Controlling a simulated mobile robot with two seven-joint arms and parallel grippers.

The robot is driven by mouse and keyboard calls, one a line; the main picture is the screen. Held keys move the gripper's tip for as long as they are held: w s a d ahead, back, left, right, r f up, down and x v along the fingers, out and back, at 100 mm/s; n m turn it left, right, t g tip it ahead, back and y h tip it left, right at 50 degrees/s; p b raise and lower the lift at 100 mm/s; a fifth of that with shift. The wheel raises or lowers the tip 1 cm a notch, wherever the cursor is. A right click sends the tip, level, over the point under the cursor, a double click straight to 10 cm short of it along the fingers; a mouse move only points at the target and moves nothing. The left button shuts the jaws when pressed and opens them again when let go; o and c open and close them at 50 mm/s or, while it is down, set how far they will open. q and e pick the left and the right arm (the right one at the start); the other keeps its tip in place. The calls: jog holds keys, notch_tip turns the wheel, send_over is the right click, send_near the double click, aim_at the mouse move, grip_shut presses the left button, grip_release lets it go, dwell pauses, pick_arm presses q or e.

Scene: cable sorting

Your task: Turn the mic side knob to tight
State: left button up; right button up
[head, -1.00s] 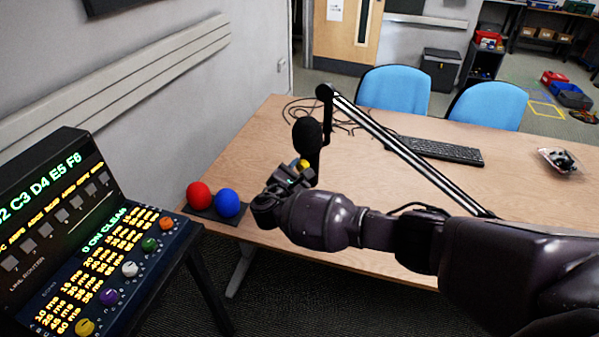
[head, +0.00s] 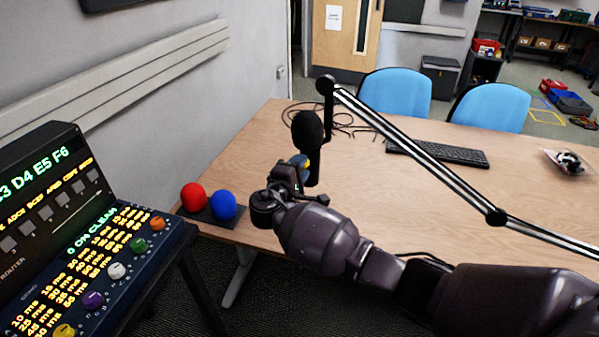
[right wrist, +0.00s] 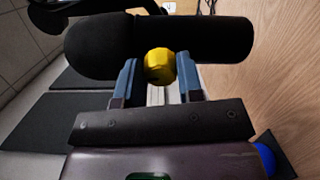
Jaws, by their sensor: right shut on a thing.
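The black microphone (head: 308,132) hangs upright from its boom arm (head: 400,145) over the wooden table. In the right wrist view the microphone (right wrist: 215,38) lies across the top of the picture. Its yellow side knob (right wrist: 160,66) sits between the two blue-grey fingers of my right gripper (right wrist: 160,82), which is shut on it. In the head view my right gripper (head: 302,166) is at the microphone's lower side, and only a little yellow shows there. The knob's marking is not readable. My left gripper is not in view.
A red ball (head: 192,197) and a blue ball (head: 223,205) sit on a dark base at the table's left edge, near my right wrist. A control panel (head: 90,262) stands at the left. A keyboard (head: 437,152) and loose cables lie farther back.

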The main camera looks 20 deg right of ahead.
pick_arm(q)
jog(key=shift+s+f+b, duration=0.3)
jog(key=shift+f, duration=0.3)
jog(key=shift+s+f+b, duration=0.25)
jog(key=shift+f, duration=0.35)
pick_arm(e)
jog(key=shift+f+m, duration=0.1)
jog(key=shift+m, duration=0.9)
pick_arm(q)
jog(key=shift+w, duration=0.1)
pick_arm(e)
jog(key=o, duration=0.9)
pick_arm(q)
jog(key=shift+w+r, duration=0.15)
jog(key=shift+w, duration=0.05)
pick_arm(e)
jog(key=shift+s+a, duration=0.1)
